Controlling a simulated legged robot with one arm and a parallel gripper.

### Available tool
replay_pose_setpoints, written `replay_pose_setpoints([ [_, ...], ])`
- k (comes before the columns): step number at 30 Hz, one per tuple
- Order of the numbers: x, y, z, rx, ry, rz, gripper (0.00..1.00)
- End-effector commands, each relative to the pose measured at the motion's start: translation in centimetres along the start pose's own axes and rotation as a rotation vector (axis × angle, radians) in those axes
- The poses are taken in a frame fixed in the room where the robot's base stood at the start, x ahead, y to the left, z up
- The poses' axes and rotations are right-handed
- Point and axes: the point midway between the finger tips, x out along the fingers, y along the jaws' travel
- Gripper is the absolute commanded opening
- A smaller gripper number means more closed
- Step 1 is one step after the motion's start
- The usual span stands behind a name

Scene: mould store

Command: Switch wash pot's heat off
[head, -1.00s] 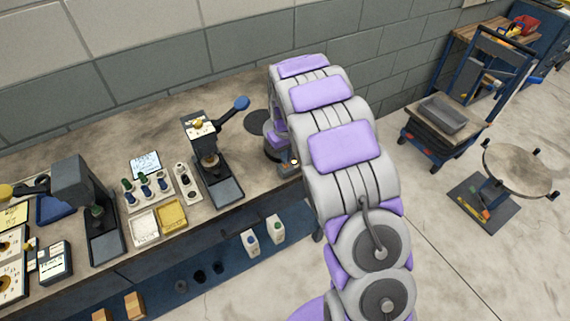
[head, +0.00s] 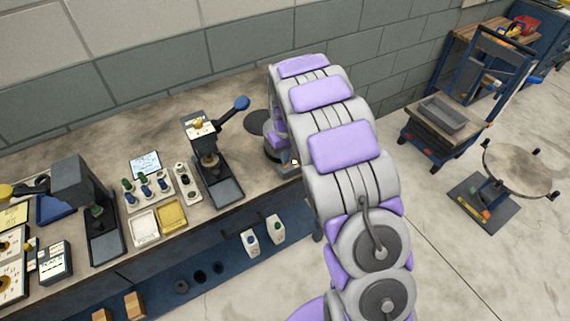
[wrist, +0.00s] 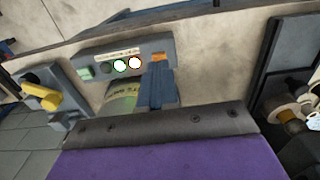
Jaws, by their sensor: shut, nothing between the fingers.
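The wash pot (head: 273,142) stands on the bench in the head view, largely hidden behind my arm. In the wrist view its rounded, labelled side (wrist: 122,101) shows behind a grey control panel (wrist: 98,58). The panel carries a green square (wrist: 87,73), two bright white round spots with green and reddish rims (wrist: 127,64), and an orange part (wrist: 157,58). The head view hides the gripper.
A press with a blue-knobbed lever (head: 213,160) stands left of the pot, near a dark round plate (head: 258,122). A trolley (head: 445,130) and a round-topped stand (head: 520,170) are on the floor at right.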

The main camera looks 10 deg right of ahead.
Motion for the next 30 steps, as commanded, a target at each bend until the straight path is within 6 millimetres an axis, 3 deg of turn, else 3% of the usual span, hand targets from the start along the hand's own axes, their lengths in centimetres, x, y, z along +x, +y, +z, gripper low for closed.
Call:
replay_pose_setpoints([
  [30, 0.8, -0.01, 0.0, 0.0, -0.001, 0.0, 0.0],
])
